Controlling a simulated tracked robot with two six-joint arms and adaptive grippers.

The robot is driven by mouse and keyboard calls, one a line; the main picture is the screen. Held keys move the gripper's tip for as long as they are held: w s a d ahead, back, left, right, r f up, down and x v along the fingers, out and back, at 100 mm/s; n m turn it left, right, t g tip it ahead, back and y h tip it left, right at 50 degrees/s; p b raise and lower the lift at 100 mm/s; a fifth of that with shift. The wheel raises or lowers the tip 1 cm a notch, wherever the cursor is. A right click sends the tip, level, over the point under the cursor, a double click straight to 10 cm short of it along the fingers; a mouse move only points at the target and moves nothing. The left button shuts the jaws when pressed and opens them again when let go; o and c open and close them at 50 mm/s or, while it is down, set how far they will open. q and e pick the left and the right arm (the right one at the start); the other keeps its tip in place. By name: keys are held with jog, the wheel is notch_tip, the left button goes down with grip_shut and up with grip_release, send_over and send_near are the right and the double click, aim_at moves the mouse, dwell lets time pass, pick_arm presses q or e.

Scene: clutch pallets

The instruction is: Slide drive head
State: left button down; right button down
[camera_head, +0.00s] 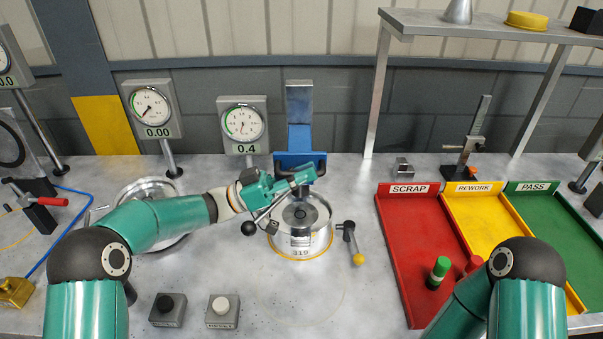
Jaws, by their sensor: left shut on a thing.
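The blue drive head (294,158) sits on an upright post with a grey top block (299,98), behind a round metal clutch unit (300,244) marked 319. My left gripper (303,181) reaches in from the left over the clutch unit. It is shut at the dark front part of the drive head; its fingers partly hide the contact. A lever with a black ball (249,228) slants out below the gripper. Another lever with a yellow knob (358,259) stands right of the unit. My right arm enters at lower right; its gripper is out of view.
Red SCRAP (405,235), yellow REWORK (484,225) and green PASS (542,215) trays lie at right. Dial gauges (242,122) stand behind. Two push buttons (222,311) sit in front. Another round metal unit (150,190) is partly behind my left arm.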

pick_arm(q)
notch_tip(320, 180, down, 8)
jog(key=b, duration=0.7)
jog(key=c, duration=1.2)
grip_release()
jog(key=v, duration=1.2)
